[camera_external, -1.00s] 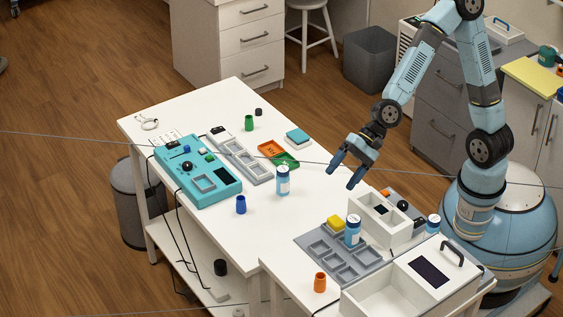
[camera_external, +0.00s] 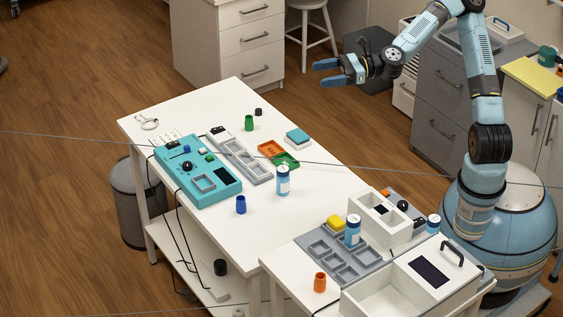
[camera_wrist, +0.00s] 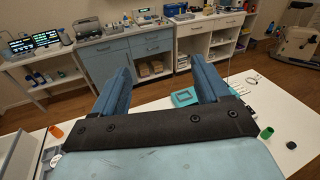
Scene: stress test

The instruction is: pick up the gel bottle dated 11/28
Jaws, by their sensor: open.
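Three white-and-blue bottles show in the external view. One bottle (camera_external: 283,181) stands upright mid-table, one (camera_external: 353,231) stands on the grey compartment tray, and one (camera_external: 433,225) is partly hidden behind the white box at the right. Their labels are too small to read, so I cannot tell which is dated 11/28. My gripper (camera_external: 321,73) is open and empty, raised high beyond the table's far right side and pointing left. In the wrist view my gripper's two blue fingers (camera_wrist: 160,72) are spread apart with nothing between them. I can make out none of these bottles clearly there.
The table holds a teal device (camera_external: 198,172), a blue cup (camera_external: 241,204), a green cup (camera_external: 249,123), an orange cup (camera_external: 320,283), orange and green trays and a white open-topped box (camera_external: 380,220).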

